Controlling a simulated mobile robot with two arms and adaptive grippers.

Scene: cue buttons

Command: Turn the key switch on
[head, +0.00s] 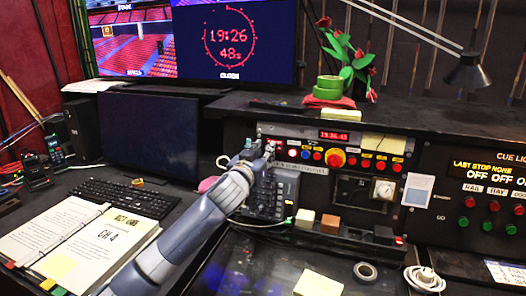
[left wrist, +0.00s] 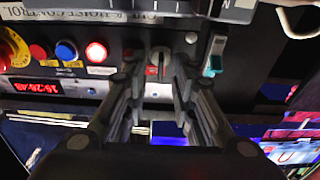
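The key switch (left wrist: 159,56) is a small round switch with a dark key, on the black control panel in the left wrist view, which is upside down. My left gripper (left wrist: 158,72) has its fingers apart, one on each side of the key, with gaps visible. I cannot tell whether either finger touches it. In the head view my left gripper (head: 262,148) is at the panel's left end and hides the key switch. My right gripper is not in view.
Beside the key are a lit red button (left wrist: 96,52), a blue button (left wrist: 66,50) and a teal-tipped toggle (left wrist: 214,56). A red emergency stop (head: 336,158) is farther right. A black phone-like keypad (head: 268,195) sits below the gripper. An open binder (head: 80,238) lies left.

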